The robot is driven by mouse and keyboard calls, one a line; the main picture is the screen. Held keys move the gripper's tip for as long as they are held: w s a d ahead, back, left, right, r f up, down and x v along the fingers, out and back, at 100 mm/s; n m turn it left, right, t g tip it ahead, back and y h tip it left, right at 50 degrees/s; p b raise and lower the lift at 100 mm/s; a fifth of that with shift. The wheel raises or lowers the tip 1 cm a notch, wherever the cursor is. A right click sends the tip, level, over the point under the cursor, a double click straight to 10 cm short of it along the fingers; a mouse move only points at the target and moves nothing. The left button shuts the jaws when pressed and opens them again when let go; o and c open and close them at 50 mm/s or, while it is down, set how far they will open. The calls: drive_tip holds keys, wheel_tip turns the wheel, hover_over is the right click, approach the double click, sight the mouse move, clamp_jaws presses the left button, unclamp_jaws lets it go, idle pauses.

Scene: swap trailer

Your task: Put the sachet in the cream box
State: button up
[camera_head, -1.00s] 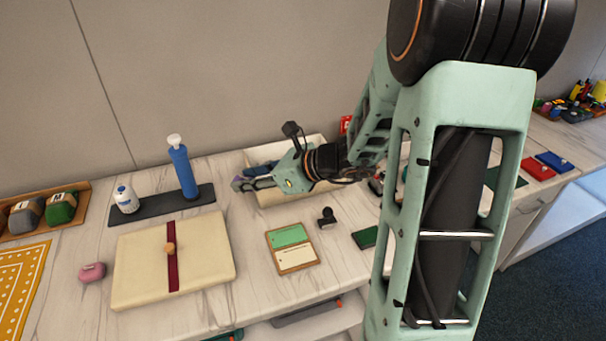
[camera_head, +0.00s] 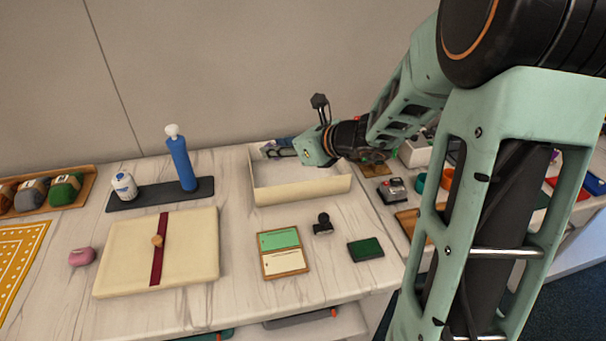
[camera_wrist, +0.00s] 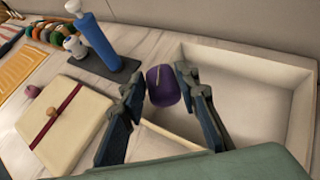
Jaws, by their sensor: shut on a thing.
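My gripper (camera_wrist: 160,88) is shut on a purple sachet (camera_wrist: 164,84), held between its fingertips. In the head view my gripper (camera_head: 273,151) hangs at the left back end of the open cream box (camera_head: 305,190), and only a little of the sachet shows there. In the wrist view the sachet appears against the left end of the box (camera_wrist: 243,64); its exact height over the rim is hard to tell. The visible part of the box floor is bare. A cream lid (camera_head: 190,245) with a dark red band and a wooden knob lies apart on the table.
A blue pump bottle (camera_head: 183,164) and a white jar (camera_head: 124,187) stand on a dark tray left of the box. A green-and-cream card (camera_head: 283,252), a black stamp (camera_head: 323,224) and a green pad (camera_head: 365,249) lie in front. A pink pouch (camera_head: 82,257) lies left of the lid.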

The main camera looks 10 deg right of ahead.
drive_tip(key=w+d+f, duration=0.4)
drive_tip(key=w, duration=0.4)
hover_over(296, 165)
drive_tip(key=f, duration=0.5)
drive_tip(key=shift+s+a+p, duration=0.25)
drive_tip(key=shift+s+p, duration=0.05)
drive_tip(key=shift+p, duration=0.05)
drive_tip(key=shift+w+d+f, duration=0.2)
drive_tip(key=shift+w+f, duration=0.15)
drive_tip(key=shift+f, duration=1.65)
drive_tip(key=shift+f, duration=0.1)
drive_tip(key=shift+f+b, duration=0.15)
drive_tip(key=shift+b, duration=0.25)
drive_tip(key=o, duration=0.7)
